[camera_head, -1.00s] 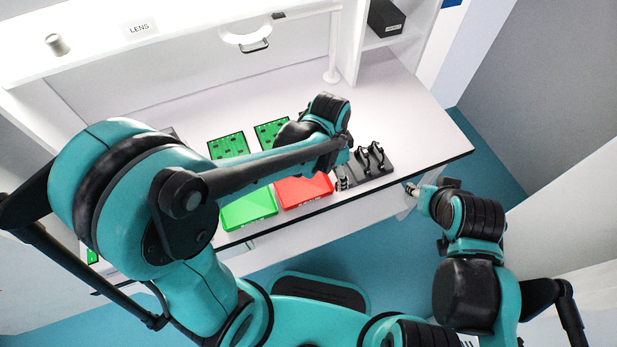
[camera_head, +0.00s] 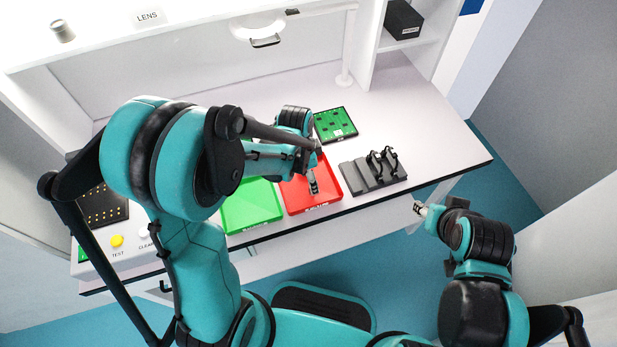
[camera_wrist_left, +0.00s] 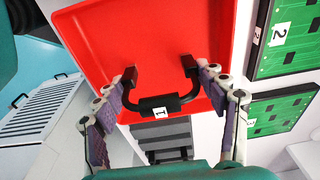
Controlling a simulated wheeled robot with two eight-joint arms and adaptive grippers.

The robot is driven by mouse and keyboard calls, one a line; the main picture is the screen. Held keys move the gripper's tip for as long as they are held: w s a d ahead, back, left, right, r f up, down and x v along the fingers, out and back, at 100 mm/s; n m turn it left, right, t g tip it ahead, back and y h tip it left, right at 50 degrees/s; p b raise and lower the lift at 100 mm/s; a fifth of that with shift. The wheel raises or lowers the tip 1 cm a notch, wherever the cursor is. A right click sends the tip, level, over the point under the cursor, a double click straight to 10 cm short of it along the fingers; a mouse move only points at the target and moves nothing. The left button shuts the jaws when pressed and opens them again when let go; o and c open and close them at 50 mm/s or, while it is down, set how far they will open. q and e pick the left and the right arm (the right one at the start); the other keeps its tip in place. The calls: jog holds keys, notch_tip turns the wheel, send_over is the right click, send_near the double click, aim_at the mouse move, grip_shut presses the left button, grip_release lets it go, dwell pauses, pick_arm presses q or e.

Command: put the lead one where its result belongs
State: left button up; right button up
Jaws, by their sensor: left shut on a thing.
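My left gripper (camera_head: 313,184) is over the red tray (camera_head: 326,200) in the head view. In the left wrist view it (camera_wrist_left: 161,90) is shut on a black lead (camera_wrist_left: 182,102) with a white label reading 1. The lead is a curved bar with two block ends, over the near side of the red tray (camera_wrist_left: 110,35); I cannot tell if it touches the tray. A green tray (camera_head: 250,207) stands left of the red one. My right gripper (camera_head: 419,208) is off the bench's front edge, too small to read.
A dark rack (camera_head: 357,180) with two black leads (camera_head: 384,163) stands right of the red tray, its left part empty. A green board (camera_head: 335,124) lies behind. A tester panel (camera_head: 103,207) with TEST and CLEAR buttons is at left. The right bench top is clear.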

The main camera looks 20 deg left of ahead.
pick_arm(q)
jog(key=shift+r, duration=0.1)
jog(key=o, duration=1.1)
